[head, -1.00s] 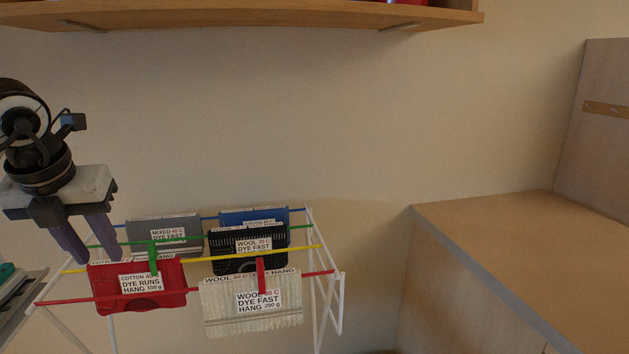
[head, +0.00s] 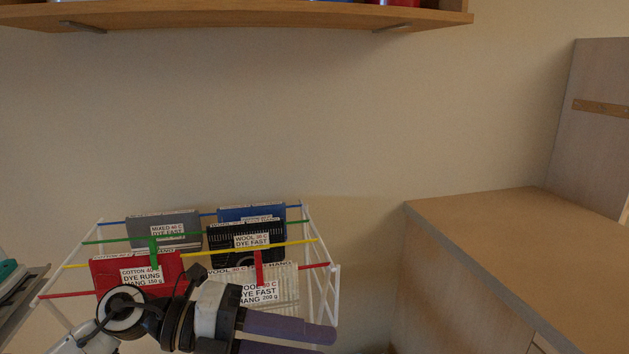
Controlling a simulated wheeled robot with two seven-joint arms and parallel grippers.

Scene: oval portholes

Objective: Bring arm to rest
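My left gripper (head: 285,336) is low in the head view, in front of the drying rack, its two purple fingers pointing right. The fingers are spread with a gap between them, and I see nothing held there. My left arm comes in from the bottom left and hides the lower parts of the red cloth (head: 112,274) and the cream cloth (head: 286,276). My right gripper is not in view.
The white rack (head: 333,290) has blue, green, yellow and red rods. A grey cloth (head: 140,232), a blue cloth (head: 240,212) and a black cloth (head: 222,257) hang there with labels. A wooden counter (head: 500,240) stands right, a shelf (head: 250,14) above.

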